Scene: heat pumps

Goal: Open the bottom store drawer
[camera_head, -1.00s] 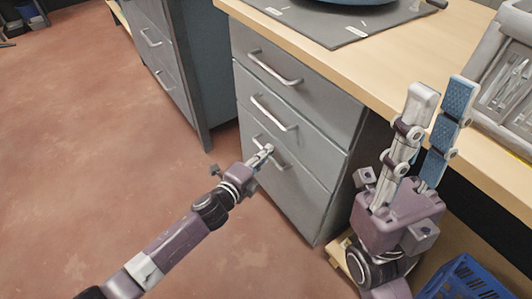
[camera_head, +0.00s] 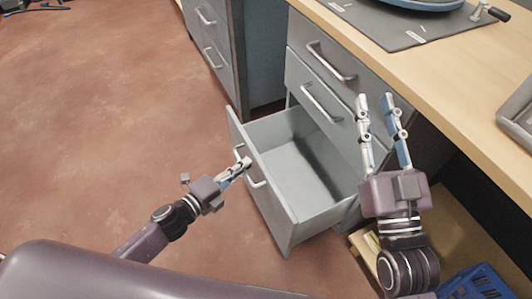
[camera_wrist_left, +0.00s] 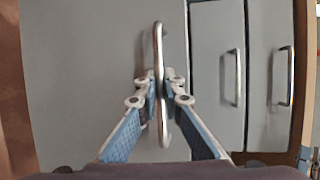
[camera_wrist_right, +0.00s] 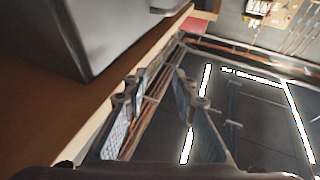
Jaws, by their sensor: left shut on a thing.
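The bottom drawer (camera_head: 296,172) of the grey cabinet is pulled out, and its inside looks empty. Its metal handle (camera_wrist_left: 160,85) runs between the fingers of my left gripper in the left wrist view. My left gripper (camera_head: 245,164) is shut on this handle at the drawer's front. My right gripper (camera_head: 377,100) is raised in front of the workbench, its two fingers apart and nothing between them. In the right wrist view my right gripper (camera_wrist_right: 158,92) also shows spread and empty.
Two shut drawers (camera_head: 325,90) sit above the open one. A second drawer cabinet (camera_head: 212,40) stands to the left. The wooden workbench (camera_head: 400,60) carries a dark mat (camera_head: 400,36). A blue crate (camera_head: 475,283) is at the lower right. The floor (camera_head: 100,120) at left is clear.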

